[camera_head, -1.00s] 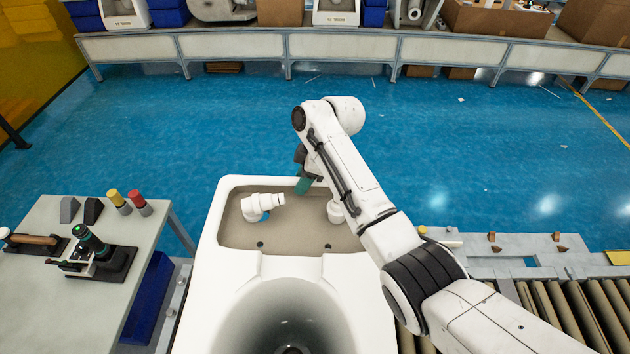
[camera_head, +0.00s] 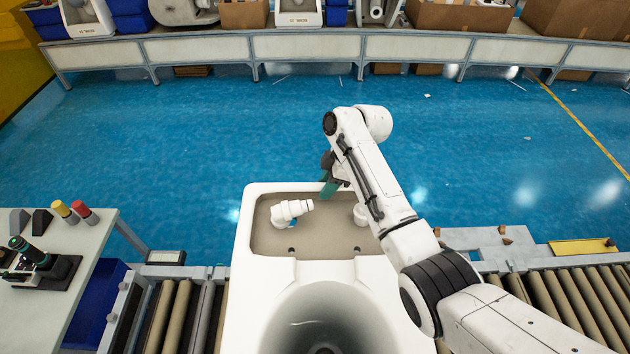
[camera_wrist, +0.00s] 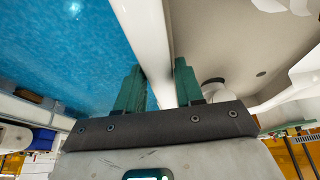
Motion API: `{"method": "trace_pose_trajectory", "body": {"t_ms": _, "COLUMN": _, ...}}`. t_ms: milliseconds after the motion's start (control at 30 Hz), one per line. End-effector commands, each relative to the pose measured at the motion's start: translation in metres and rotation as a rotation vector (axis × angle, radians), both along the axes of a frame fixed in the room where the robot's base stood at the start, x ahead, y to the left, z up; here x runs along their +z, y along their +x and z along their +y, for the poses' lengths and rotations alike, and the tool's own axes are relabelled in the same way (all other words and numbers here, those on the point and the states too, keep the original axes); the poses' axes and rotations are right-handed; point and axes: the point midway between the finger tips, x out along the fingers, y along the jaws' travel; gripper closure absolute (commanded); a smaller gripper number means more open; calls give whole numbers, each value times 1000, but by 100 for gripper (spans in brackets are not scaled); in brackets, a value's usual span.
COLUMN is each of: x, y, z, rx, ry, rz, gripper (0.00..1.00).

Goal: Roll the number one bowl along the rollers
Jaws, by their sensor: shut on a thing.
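The white toilet bowl (camera_head: 257,240) stands on the conveyor rollers in front of me, with its round opening toward me and its recessed cistern shelf at the far end. White pipe fittings (camera_head: 290,211) sit in that recess. My gripper (camera_head: 330,188) is at the far rim of the bowl, partly hidden behind my arm. In the wrist view, its green fingers (camera_wrist: 158,88) straddle the white rim wall (camera_wrist: 147,38), one on each side, shut on it. No number shows on the bowl from here.
Bare rollers (camera_head: 180,315) lie left of the bowl, and more rollers (camera_head: 570,295) lie to the right. A grey worktable (camera_head: 75,245) with tools stands at the left. Blue floor is open beyond the conveyor, up to a long shelf bench (camera_head: 300,46).

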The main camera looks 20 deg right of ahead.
Motion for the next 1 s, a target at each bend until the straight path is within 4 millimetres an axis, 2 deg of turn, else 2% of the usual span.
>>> {"method": "trace_pose_trajectory", "body": {"t_ms": 133, "x": 0, "y": -2, "z": -6, "rx": -2, "ry": -1, "rz": 1, "gripper": 100}}
{"method": "trace_pose_trajectory", "body": {"t_ms": 467, "x": 0, "y": -2, "z": -6, "rx": 1, "ry": -1, "rz": -1, "gripper": 100}}
{"method": "trace_pose_trajectory", "body": {"t_ms": 500, "x": 0, "y": -2, "z": -5, "rx": 1, "ry": -1, "rz": -1, "gripper": 62}}
{"method": "trace_pose_trajectory", "body": {"t_ms": 700, "x": 0, "y": -2, "z": -6, "rx": 0, "ry": -1, "rz": 0, "gripper": 43}}
{"method": "trace_pose_trajectory", "body": {"t_ms": 1000, "x": 3, "y": -2, "z": -8, "rx": -1, "ry": -1, "rz": 0, "gripper": 43}}
